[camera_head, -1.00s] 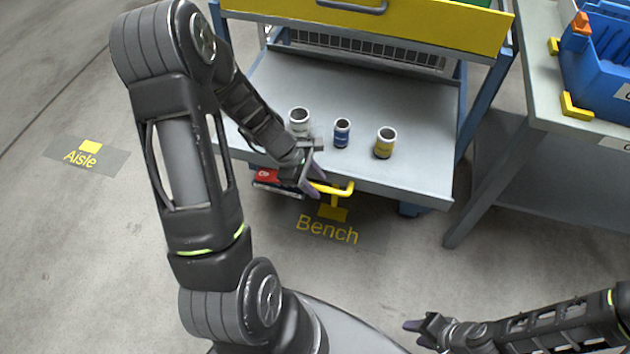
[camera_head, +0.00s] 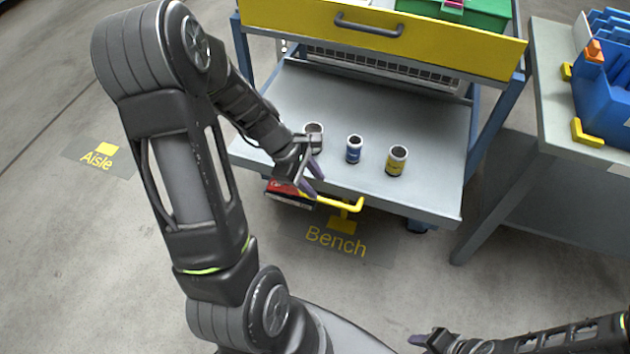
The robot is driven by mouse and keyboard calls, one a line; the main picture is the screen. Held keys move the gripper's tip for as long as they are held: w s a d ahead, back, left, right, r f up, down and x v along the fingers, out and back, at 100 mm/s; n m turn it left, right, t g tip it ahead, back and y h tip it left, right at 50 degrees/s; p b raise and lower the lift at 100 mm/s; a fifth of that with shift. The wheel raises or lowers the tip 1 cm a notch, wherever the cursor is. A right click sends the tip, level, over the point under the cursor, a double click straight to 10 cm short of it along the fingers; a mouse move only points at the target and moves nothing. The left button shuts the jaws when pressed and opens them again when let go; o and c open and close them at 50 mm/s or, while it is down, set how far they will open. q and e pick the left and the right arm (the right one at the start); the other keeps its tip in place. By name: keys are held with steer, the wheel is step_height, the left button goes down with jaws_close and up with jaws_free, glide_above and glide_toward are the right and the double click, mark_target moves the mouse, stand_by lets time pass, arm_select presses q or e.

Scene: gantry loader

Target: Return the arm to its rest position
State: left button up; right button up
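My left arm reaches in from the left, and its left gripper (camera_head: 313,180) is at the front edge of the cart's grey shelf (camera_head: 410,117), by the yellow handle (camera_head: 345,204). Its two purple-grey fingers are apart, with nothing visible between them. A red and black box (camera_head: 290,194) shows just below the gripper at the shelf's front edge; whether they touch I cannot tell. My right gripper (camera_head: 422,341) is low at the bottom edge, partly cut off, and its finger gap is not clear.
A white jar (camera_head: 315,129), partly hidden by my gripper, a blue jar (camera_head: 354,149) and a yellow-banded jar (camera_head: 397,160) stand on the shelf. A yellow drawer front (camera_head: 450,50) is above. A grey table (camera_head: 552,110) with a blue bin (camera_head: 605,110) stands right.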

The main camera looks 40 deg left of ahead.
arm_select(q)
steer(key=s+d+f+m+g+p, duration=0.1)
steer(key=s+d+m, duration=0.3)
steer(key=d, duration=0.5)
steer(key=s+d+f+m+p, duration=0.3)
steer(key=d+f+m+p, duration=0.1)
steer(key=d+m, duration=0.5)
steer(key=s+d+f+m+g+p, duration=0.1)
steer(key=s+d+f+m+p, duration=0.2)
steer(key=d+m, duration=0.3)
steer(key=s+d, duration=0.1)
steer(key=d, duration=0.2)
steer(key=shift+s+d+m+g+h, duration=0.3)
steer(key=shift+s+d, duration=0.05)
steer(key=shift+f, duration=0.1)
